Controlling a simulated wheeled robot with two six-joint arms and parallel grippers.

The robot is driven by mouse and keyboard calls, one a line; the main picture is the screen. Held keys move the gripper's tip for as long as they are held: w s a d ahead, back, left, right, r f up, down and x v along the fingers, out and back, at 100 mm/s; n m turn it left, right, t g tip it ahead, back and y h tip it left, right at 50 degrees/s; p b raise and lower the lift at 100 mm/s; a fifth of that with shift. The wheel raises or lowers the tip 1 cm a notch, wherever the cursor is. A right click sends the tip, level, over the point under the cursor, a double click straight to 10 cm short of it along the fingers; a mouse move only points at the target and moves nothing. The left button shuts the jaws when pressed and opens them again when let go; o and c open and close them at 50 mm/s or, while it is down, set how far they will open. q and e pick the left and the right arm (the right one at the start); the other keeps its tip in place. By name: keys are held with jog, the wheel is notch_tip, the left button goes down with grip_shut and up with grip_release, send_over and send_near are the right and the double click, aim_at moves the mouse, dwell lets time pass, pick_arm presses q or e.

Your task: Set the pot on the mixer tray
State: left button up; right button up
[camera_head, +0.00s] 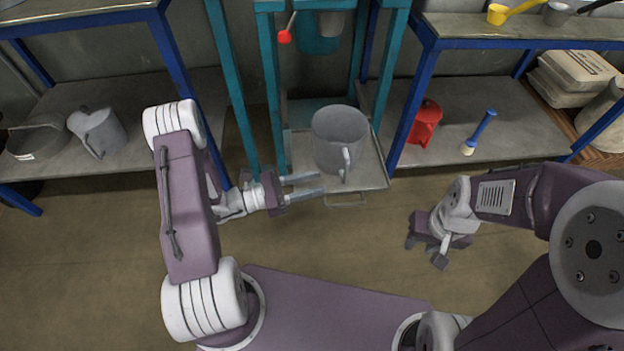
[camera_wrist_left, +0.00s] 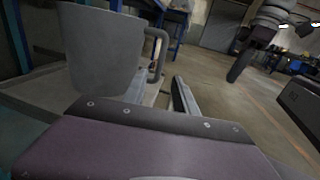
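The grey pot (camera_head: 339,135) stands upright on the mixer tray (camera_head: 373,176), with its handle toward the front. The tray sits low between the teal posts of the mixer frame. My left gripper (camera_head: 322,184) is open and empty, just left of and in front of the pot, with its fingers pointing right. In the left wrist view the pot (camera_wrist_left: 98,50) is close ahead, its handle to the right, and a finger (camera_wrist_left: 183,97) shows below the handle, apart from it. My right gripper (camera_head: 428,255) hangs empty over the floor, its fingers apart.
Teal mixer posts (camera_head: 272,100) rise beside the tray, and a red-knobbed lever (camera_head: 285,36) is above. A grey jug (camera_head: 98,131) is on the left shelf. A red jug (camera_head: 425,122) and blue-handled brush (camera_head: 480,132) are on the right shelf. The floor in front is clear.

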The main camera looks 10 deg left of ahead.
pick_arm(q)
jog(key=s+d+f+m+g+y, duration=0.1)
jog(key=s+d+m+g+y, duration=0.15)
jog(key=s+m+g, duration=0.45)
jog(key=s+d+m+g+y, duration=0.1)
jog(key=s+m+g+y, duration=0.2)
jog(key=s+m+g, duration=0.45)
jog(key=w+a+r+m+t+y, duration=0.1)
jog(key=w+a+m+t+y, duration=0.2)
jog(key=a+m+t+y, duration=0.4)
jog(key=a+m+y, duration=0.2)
jog(key=a+y, duration=0.1)
jog(key=a, duration=0.1)
jog(key=shift+w+a, duration=0.2)
jog(key=shift+w, duration=0.05)
jog(key=shift+r, duration=0.2)
